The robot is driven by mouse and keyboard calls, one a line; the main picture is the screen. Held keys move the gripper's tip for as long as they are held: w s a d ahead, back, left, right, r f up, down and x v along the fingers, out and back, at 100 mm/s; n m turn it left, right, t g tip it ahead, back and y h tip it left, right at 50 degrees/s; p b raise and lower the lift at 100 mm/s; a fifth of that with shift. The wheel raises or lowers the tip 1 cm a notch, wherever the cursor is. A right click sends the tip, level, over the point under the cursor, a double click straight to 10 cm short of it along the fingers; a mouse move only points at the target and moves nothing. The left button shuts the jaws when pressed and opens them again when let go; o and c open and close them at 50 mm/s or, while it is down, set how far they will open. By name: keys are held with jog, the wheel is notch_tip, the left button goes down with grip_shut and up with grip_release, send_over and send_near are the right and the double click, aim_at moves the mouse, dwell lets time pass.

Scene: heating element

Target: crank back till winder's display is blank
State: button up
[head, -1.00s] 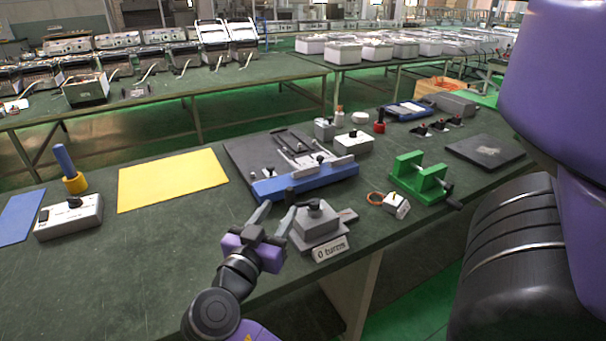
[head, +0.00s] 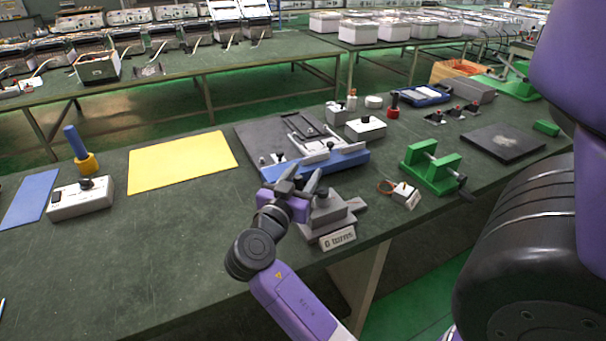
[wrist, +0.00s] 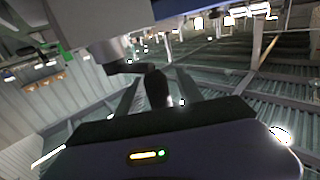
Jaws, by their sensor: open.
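The winder (head: 325,209) is a grey stepped block with a dark knob on top, near the front edge of the table. Its white display plate (head: 338,239) leans at its front and appears to read "0 turns". My gripper (head: 301,180) is open just behind and left of the winder's top, fingers pointing away from me. In the wrist view, a dark upright handle (wrist: 155,88) on a short crank arm (wrist: 128,67) stands between the two fingers, with a grey body above. I cannot tell whether the fingers touch it.
A blue-edged fixture (head: 315,170) lies close behind my gripper. A green bracket with a shaft (head: 432,168) and a small white block with an orange loop (head: 405,195) are to the right. A yellow sheet (head: 182,161) lies left. The table's front left is clear.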

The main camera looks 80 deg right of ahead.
grip_shut()
dwell(1.4)
